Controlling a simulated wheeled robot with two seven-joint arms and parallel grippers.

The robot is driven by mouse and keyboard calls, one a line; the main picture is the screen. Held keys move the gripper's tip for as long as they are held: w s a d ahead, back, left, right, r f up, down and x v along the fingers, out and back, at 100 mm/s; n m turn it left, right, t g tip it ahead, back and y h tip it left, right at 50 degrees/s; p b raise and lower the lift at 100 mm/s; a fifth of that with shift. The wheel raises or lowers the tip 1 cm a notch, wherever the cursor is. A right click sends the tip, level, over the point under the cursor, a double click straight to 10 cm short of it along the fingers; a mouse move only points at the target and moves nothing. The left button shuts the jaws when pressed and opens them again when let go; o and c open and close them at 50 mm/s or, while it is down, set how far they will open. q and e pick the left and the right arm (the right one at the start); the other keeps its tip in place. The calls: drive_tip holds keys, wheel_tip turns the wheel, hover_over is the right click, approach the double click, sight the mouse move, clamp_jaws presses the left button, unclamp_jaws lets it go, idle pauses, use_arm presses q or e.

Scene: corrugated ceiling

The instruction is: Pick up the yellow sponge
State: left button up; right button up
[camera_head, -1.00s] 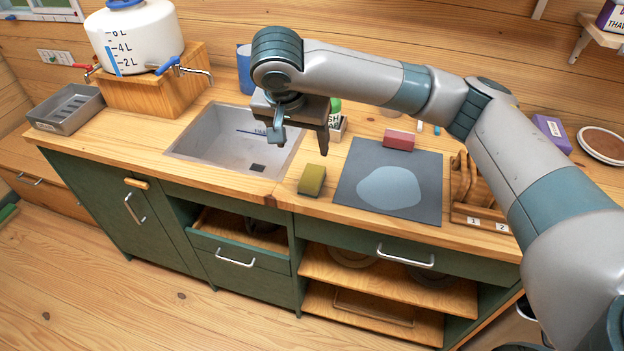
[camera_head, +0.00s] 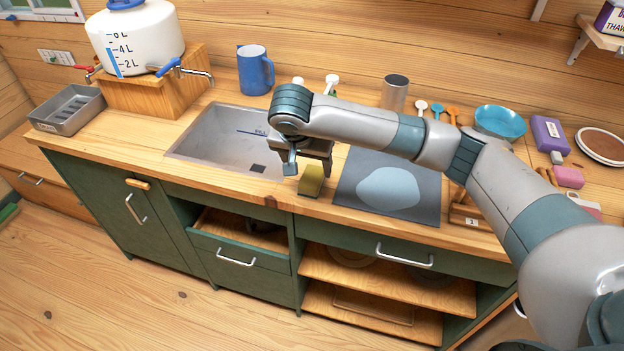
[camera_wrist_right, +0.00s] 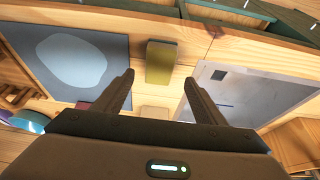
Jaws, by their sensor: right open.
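The yellow sponge (camera_head: 311,182), with a darker side, stands on the wooden counter between the sink and a grey mat. My right gripper (camera_head: 308,169) is just above it and partly covers its top in the head view. In the right wrist view the sponge (camera_wrist_right: 160,64) lies ahead of the open fingertips (camera_wrist_right: 159,79), roughly centred between them. Nothing is held. I cannot tell the exact height gap. My left gripper is not in view.
The sink (camera_head: 215,145) is left of the sponge and the grey mat (camera_head: 420,209) is right of it. A blue mug (camera_head: 253,72), metal cup (camera_head: 394,92) and blue bowl (camera_head: 499,122) stand behind. The counter's front edge is close to the sponge.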

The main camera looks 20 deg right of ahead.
sight(312, 177)
drive_tip(key=shift+w+d+f+p, duration=0.15)
drive_tip(key=shift+d+f+p, duration=0.05)
drive_tip(key=shift+f+p, duration=0.35)
drive_tip(key=p+x, duration=0.1)
drive_tip(key=x, duration=0.2)
drive_tip(key=shift+d+f, duration=0.1)
drive_tip(key=shift+f, duration=0.35)
drive_tip(key=shift+f+p, duration=0.25)
drive_tip(key=shift+p, duration=0.3)
idle(0.5)
drive_tip(key=c, duration=1.2)
